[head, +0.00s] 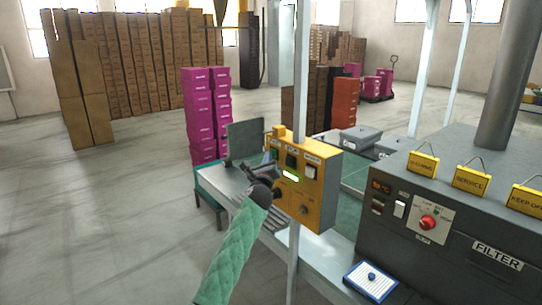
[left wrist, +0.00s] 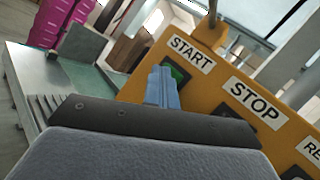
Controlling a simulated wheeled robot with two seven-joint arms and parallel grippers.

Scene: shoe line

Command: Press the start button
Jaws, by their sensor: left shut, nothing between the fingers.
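A yellow control box (head: 322,190) is fixed to a pale post. In the left wrist view, the green start button (left wrist: 179,72) sits beside the START label (left wrist: 192,52). My left gripper (head: 268,168), on a green-sleeved arm, is at the upper left of the box. In the left wrist view, its blue-grey fingers (left wrist: 161,84) are closed together, empty, and their tips partly cover the start button. I cannot tell whether they touch it. The STOP label (left wrist: 255,98) is to the right. My right gripper is not in view.
A grey machine (head: 455,205) with a red knob (head: 428,222) and yellow hanging signs stands at the right. Pink boxes (head: 208,115) are stacked behind the control box. The floor at the left is clear.

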